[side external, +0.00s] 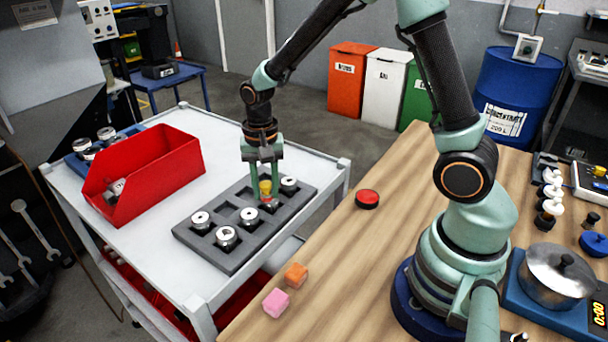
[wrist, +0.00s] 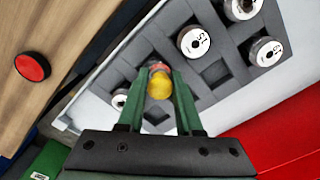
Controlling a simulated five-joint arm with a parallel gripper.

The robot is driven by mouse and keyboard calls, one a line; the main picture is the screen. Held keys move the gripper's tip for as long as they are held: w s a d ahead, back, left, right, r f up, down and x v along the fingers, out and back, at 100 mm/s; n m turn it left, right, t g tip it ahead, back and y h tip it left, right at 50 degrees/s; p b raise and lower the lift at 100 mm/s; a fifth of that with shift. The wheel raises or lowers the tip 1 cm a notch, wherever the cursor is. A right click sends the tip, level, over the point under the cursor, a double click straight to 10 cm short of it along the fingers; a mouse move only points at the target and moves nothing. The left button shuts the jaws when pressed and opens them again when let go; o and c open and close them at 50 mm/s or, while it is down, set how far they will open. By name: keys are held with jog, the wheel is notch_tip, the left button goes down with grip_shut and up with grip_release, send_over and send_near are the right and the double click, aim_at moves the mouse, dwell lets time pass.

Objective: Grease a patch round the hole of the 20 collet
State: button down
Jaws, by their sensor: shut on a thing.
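My gripper (side external: 264,172) is shut on a small yellow tool (side external: 265,187), likely the greaser, above the dark grey collet tray (side external: 216,258). The tool also shows between the fingers in the wrist view (wrist: 158,88), with a reddish part at its far end. A collet (side external: 270,206) sits in a pocket right under the tool; I cannot tell whether they touch. Other steel collets stand in the tray: one at the left (side external: 201,218), one at the front (side external: 227,236), one in the middle (side external: 249,214) and one at the right (side external: 289,184). I cannot tell which is the 20.
A red open bin (side external: 150,178) stands left of the tray on the white cart (side external: 145,238), with metal parts inside. The wooden bench (side external: 330,270) carries a red button (side external: 367,199), an orange cube (side external: 296,274) and a pink cube (side external: 276,302). Some tray pockets are empty.

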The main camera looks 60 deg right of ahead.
jog(key=shift+a+r, duration=0.1)
jog(key=shift+a, duration=0.3)
jog(key=shift+d+r, duration=0.1)
jog(key=shift+r, duration=3.9)
